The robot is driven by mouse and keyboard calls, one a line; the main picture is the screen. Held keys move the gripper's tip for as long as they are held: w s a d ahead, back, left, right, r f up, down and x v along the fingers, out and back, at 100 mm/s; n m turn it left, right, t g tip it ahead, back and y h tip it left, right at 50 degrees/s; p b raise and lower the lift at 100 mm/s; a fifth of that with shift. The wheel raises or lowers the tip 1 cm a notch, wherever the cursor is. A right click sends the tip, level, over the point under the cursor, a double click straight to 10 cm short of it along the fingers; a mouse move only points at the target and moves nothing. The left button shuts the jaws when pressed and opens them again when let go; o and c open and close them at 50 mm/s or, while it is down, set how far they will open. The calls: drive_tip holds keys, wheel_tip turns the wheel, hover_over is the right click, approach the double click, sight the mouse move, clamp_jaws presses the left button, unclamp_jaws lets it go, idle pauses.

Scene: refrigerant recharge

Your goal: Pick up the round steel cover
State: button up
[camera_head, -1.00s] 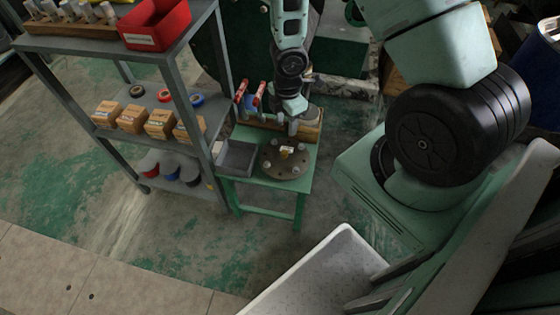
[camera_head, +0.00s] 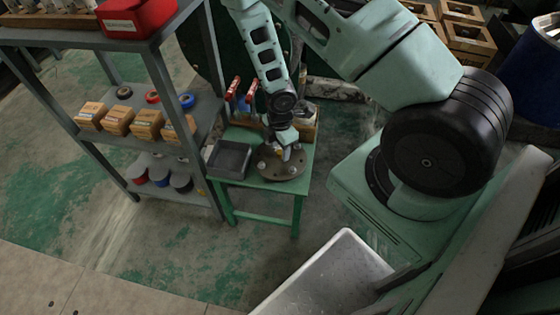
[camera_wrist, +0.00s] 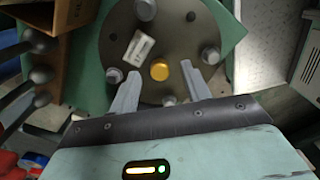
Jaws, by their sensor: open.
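The round steel cover (camera_head: 290,173) is a dark grey-brown disc lying on a small green table (camera_head: 245,187). In the wrist view the cover (camera_wrist: 180,30) has several bolt heads around its rim and a yellow round piece (camera_wrist: 159,70) on its face. A small pale rectangular piece (camera_wrist: 138,48) lies on it beside the yellow one. My gripper (camera_wrist: 164,78) is open over the cover, with the yellow piece between and just ahead of its fingertips. Contact cannot be told. In the head view my gripper (camera_head: 283,150) is above the cover and hides part of it.
A grey open tray (camera_head: 229,160) stands left of the cover on the table. Red-handled tools (camera_head: 233,88) stand behind it. A grey shelf (camera_head: 170,72) with wooden boxes (camera_head: 117,119) and a red bin (camera_head: 137,17) is close on the left.

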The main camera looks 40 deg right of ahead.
drive_tip(key=shift+f, duration=0.1)
clamp_jaws()
wheel_tip(320, 180, up, 10)
drive_tip(key=p, duration=0.4)
drive_tip(key=shift+p, duration=0.3)
idle(0.4)
wheel_tip(320, 180, up, 12)
drive_tip(key=p, duration=1.2)
hover_over(280, 151)
